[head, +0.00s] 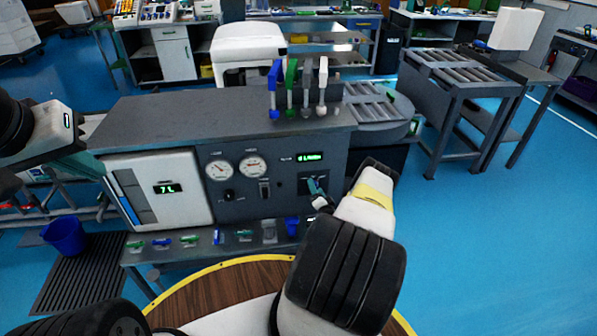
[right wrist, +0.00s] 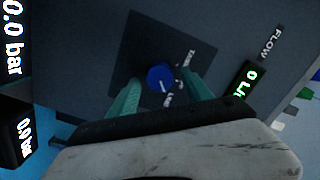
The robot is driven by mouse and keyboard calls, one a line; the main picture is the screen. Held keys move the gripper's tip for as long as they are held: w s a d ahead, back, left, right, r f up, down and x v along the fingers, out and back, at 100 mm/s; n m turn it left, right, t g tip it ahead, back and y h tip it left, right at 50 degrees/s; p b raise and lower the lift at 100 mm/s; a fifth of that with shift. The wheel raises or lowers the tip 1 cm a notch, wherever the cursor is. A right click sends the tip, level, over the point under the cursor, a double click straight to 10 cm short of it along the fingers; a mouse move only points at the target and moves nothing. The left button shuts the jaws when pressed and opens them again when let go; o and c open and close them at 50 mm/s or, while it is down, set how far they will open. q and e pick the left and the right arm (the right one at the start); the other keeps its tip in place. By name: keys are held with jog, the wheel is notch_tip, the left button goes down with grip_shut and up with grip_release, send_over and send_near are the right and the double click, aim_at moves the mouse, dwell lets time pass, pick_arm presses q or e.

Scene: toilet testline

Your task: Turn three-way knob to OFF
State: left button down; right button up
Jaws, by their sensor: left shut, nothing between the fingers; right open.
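The three-way knob (right wrist: 160,77) is blue with a white pointer mark, set on a dark square plate. Small white labels stand beside it, too blurred to read surely; the pointer faces roughly the lower label in the right wrist view. My right gripper (right wrist: 163,92) is open, with one teal finger on each side of the knob; whether they touch it I cannot tell. In the head view my right gripper (head: 317,189) is at the right of the panel and hides the knob. My left gripper (head: 88,165) is shut and empty at the panel's left end.
The grey test bench (head: 230,115) carries two gauges (head: 252,167), a green-lit flow display (head: 308,157) and a white tank display (head: 160,190). Coloured levers (head: 291,85) stand on top. Several small parts lie on the lower shelf (head: 190,255). A round wooden table (head: 230,285) is in front.

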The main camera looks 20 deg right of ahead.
grip_shut()
jog(key=shift+n, duration=0.4)
jog(key=shift+a+r+n+g, duration=0.1)
jog(key=shift+n+g, duration=0.05)
jog(key=shift+n, duration=2)
jog(key=shift+a+r+n+g, duration=0.1)
jog(key=shift+n+g, duration=0.05)
jog(key=shift+n, duration=2)
grip_release()
